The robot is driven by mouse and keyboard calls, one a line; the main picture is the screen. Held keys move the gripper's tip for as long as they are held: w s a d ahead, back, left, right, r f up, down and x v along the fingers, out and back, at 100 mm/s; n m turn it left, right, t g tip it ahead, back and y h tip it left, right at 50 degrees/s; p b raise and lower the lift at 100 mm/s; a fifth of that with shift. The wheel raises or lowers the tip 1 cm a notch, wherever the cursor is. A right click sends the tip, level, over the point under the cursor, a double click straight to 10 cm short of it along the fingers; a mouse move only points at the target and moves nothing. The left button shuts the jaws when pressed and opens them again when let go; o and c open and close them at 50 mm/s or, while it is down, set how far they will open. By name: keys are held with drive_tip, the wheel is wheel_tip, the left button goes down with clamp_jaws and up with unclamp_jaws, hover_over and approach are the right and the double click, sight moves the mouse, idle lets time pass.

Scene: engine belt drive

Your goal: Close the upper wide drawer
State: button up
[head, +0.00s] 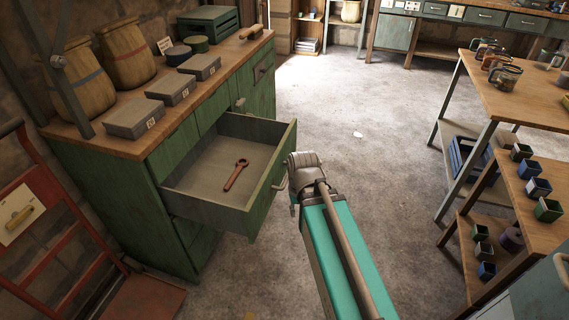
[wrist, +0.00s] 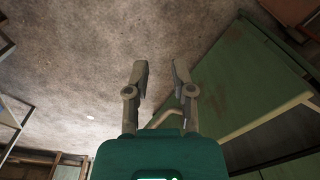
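The upper wide drawer (head: 230,165) of the green cabinet (head: 120,205) is pulled well out in the head view. Its green front (head: 271,175) faces right and carries a pale bar handle (head: 283,178). My arm reaches up beside this front in the head view, and its end hides the fingers there. In the wrist view my gripper (wrist: 160,72) is open, its two fingers apart. The green drawer front (wrist: 235,75) is to their right. The curved handle (wrist: 167,118) shows low between the fingers; whether they touch it I cannot tell.
A brown wrench (head: 236,174) lies in the drawer. Sacks (head: 125,52) and grey boxes (head: 170,88) stand on the cabinet top. A red hand truck (head: 50,235) is at the left. Wooden shelves (head: 515,200) with small pots are at the right.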

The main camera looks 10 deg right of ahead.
drive_tip(key=w+f+y+b, duration=0.1)
drive_tip(key=w, duration=0.1)
drive_tip(key=w+f+m+y+b, duration=0.1)
drive_tip(key=w+f+y+b, duration=0.2)
drive_tip(key=w+b, duration=0.1)
drive_tip(key=shift+w+a+f+t, duration=0.15)
drive_tip(key=shift+a+t, duration=0.05)
drive_tip(key=shift+t, duration=0.2)
clamp_jaws()
drive_tip(key=w+d+r+m+t+y+b, duration=0.3)
drive_tip(key=w+d+m+t+y+b, duration=0.2)
drive_tip(key=w+d+t+y+b, duration=0.3)
drive_tip(key=w+d+y+b, duration=0.3)
drive_tip(key=w+d+b, duration=0.3)
drive_tip(key=w+d, duration=0.1)
drive_tip(key=shift+d+r, duration=0.2)
drive_tip(key=shift+d, duration=0.1)
drive_tip(key=shift+w, duration=0.1)
